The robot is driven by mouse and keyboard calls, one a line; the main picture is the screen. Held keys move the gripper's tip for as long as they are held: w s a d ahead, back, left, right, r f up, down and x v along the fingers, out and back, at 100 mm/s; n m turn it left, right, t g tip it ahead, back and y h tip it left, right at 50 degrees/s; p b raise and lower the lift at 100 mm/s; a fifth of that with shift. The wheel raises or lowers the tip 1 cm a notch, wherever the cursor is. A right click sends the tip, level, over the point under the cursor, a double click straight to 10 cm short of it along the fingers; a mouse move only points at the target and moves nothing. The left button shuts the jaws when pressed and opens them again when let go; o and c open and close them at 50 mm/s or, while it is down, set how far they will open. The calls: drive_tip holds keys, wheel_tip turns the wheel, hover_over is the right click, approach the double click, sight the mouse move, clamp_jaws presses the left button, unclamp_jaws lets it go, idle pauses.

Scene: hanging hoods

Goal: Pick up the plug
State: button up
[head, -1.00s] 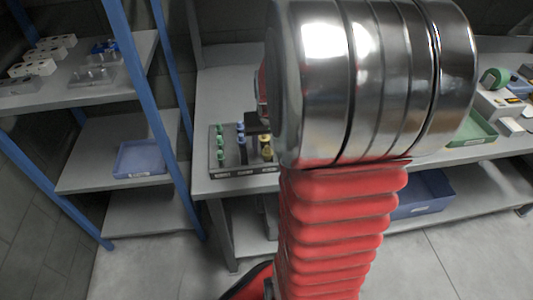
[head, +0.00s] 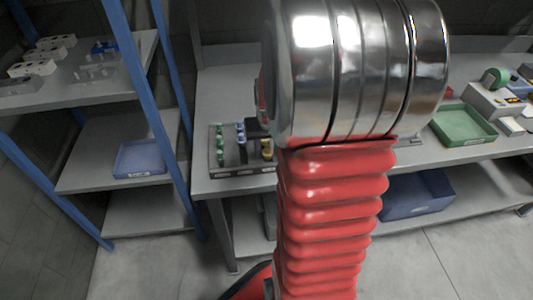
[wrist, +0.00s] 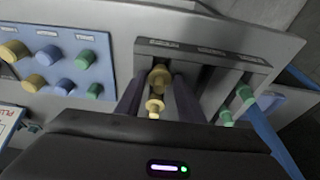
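A yellow plug (wrist: 159,76) stands in a slot of the grey rack (wrist: 262,68) in the wrist view. A second, smaller-looking yellow plug (wrist: 155,106) is nearer the camera in the same row. My gripper (wrist: 159,88) is open, with one dark finger on each side of the yellow row and a gap beside the plug. Green plugs (wrist: 245,93) stand in another row at the right. In the head view the rack (head: 243,172) holds green, blue and yellow plugs (head: 267,152). There the gripper is mostly hidden by my arm.
A blue-grey panel (wrist: 60,50) with yellow, blue and green knobs lies left of the rack in the wrist view. A green tray (head: 464,125) is on the bench at right. A blue bin (head: 418,195) sits below. Blue-posted shelves (head: 130,65) stand at left.

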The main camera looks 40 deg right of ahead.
sight(267, 147)
drive_tip(key=c, duration=0.7)
drive_tip(key=shift+o, duration=0.2)
drive_tip(key=shift+r, duration=0.1)
wheel_tip(267, 147, up, 10)
drive_tip(key=shift+f, duration=0.1)
idle(0.5)
